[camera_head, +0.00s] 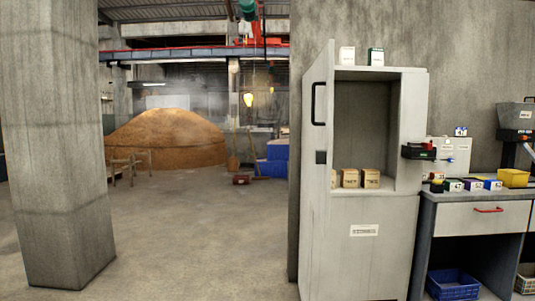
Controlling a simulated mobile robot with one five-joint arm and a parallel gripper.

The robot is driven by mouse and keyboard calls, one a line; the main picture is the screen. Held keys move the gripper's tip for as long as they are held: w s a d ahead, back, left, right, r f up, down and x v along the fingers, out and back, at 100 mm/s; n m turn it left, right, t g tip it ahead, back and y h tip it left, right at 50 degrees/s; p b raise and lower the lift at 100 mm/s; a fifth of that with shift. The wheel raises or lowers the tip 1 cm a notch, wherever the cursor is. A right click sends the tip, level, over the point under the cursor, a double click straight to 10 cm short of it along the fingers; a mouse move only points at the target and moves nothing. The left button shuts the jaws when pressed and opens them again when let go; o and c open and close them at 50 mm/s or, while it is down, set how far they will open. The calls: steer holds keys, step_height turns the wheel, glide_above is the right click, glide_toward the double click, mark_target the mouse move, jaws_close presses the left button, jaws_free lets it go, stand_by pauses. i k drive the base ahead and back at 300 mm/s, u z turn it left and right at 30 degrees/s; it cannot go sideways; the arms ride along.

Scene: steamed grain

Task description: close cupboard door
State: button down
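The grey cupboard (372,240) stands right of centre against a concrete wall. Its door (318,135), hinged on the left, stands open and shows as a tall narrow panel with a black handle (318,103). The opening (362,120) is uncovered. Several small tan boxes (350,178) stand on the shelf inside, at the bottom of the opening. My gripper is not in view.
A black holder (418,151) sticks out at the cupboard's right edge. Two small boxes stand on the cupboard top. A workbench (482,218) with small boxes stands at right. A concrete pillar (55,140) stands at left. The floor (200,235) between is clear.

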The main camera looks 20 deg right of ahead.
mark_target(323, 69)
steer(key=u, duration=1.1)
steer(key=i, duration=1)
steer(key=z, duration=0.05)
